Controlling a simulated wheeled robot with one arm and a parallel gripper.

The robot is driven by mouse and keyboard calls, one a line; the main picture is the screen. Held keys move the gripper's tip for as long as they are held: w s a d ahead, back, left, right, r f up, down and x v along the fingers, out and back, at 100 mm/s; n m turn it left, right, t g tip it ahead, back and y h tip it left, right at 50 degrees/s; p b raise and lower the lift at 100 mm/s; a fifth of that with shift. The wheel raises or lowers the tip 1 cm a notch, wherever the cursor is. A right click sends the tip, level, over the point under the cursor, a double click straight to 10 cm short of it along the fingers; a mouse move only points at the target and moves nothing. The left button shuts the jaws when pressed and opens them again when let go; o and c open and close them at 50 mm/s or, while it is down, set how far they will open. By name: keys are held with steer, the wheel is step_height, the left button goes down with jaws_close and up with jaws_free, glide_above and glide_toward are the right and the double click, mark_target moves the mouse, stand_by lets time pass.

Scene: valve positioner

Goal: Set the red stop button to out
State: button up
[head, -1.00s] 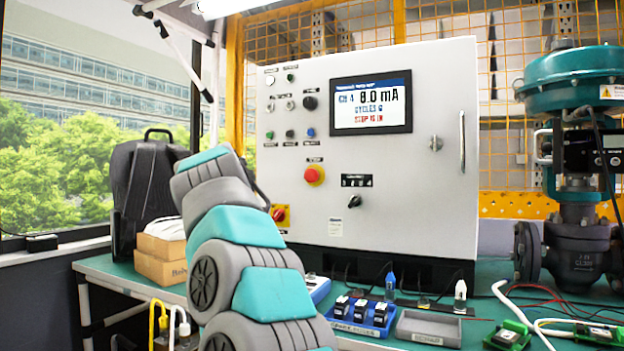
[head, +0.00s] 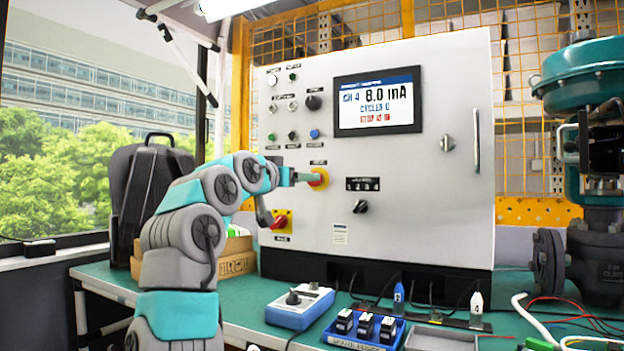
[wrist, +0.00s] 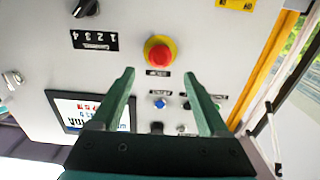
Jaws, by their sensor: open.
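The red stop button (wrist: 159,55) sits on a yellow collar on the grey control panel; in the head view the button (head: 318,178) is partly covered by my fingers. The panel's screen (head: 376,101) carries a red line that appears to read "STOP IS IN". My gripper (head: 300,177) is at the panel front, close to the button. In the wrist view my gripper (wrist: 158,72) is open and empty, one finger to each side below the button. I cannot tell whether the fingertips touch the button or panel.
A red-and-yellow rotary switch (head: 280,222) lies below left of the button, near my wrist. A black selector knob (head: 360,207) is to the right. A blue box with knobs (head: 300,306) and a blue tray (head: 364,330) stand on the green bench below.

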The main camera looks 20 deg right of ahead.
steer(key=p+x, duration=0.1)
steer(key=x, duration=0.5)
steer(key=shift+w+d+p, duration=0.2)
steer(key=shift+d+p, duration=0.15)
steer(key=shift+p, duration=0.05)
steer(key=shift+f, duration=0.1)
jaws_close()
stand_by(1.1)
